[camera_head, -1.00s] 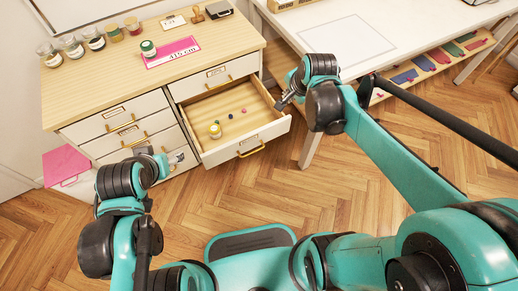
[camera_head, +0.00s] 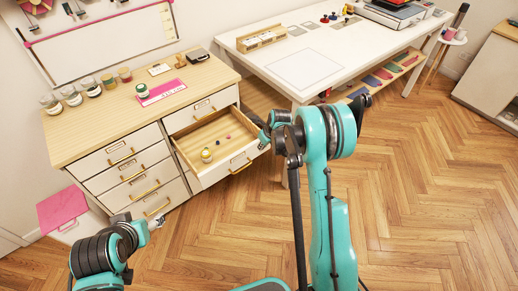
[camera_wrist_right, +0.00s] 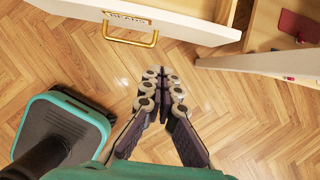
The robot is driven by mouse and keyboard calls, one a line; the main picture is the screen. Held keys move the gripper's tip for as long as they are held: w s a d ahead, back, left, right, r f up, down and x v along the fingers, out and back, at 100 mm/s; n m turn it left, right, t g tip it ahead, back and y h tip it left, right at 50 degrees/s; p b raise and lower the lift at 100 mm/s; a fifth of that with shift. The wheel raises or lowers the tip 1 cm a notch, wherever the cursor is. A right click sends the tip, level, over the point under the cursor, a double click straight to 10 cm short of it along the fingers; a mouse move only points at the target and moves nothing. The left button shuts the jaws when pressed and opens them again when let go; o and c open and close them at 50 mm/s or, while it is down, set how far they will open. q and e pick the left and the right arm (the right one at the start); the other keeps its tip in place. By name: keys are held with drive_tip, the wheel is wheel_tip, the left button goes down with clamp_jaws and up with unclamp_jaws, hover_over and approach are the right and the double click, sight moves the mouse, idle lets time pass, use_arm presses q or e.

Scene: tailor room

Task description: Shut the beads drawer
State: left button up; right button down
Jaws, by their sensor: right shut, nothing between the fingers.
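A small jar and several beads lie inside. My right gripper (camera_head: 263,133) is at the right end of the drawer front, partly hidden by my arm. In the right wrist view its fingers (camera_wrist_right: 160,76) are together and empty, apart from the handle. My left gripper (camera_head: 156,222) is low, left of the drawer; its jaws are unclear.
The cabinet top (camera_head: 92,128) holds several jars, a pink card (camera_head: 161,92) and small tools. A white table (camera_head: 335,85) stands to the right of the drawer, its leg close by. A pink panel (camera_head: 63,208) is at the lower left. Wood floor in front is clear.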

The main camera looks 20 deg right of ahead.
sight(252, 147)
drive_tip(key=w+f+b, duration=0.1)
drive_tip(key=w+f, duration=0.1)
drive_tip(key=w+a+f+b, duration=0.1)
drive_tip(key=w+f, duration=0.1)
drive_tip(key=f, duration=0.1)
drive_tip(key=w+a+f+b, duration=0.1)
drive_tip(key=w+f+b, duration=0.1)
drive_tip(key=shift+w+a+f, duration=0.15)
drive_tip(key=shift+w+a, duration=0.05)
drive_tip(key=shift+w, duration=0.05)
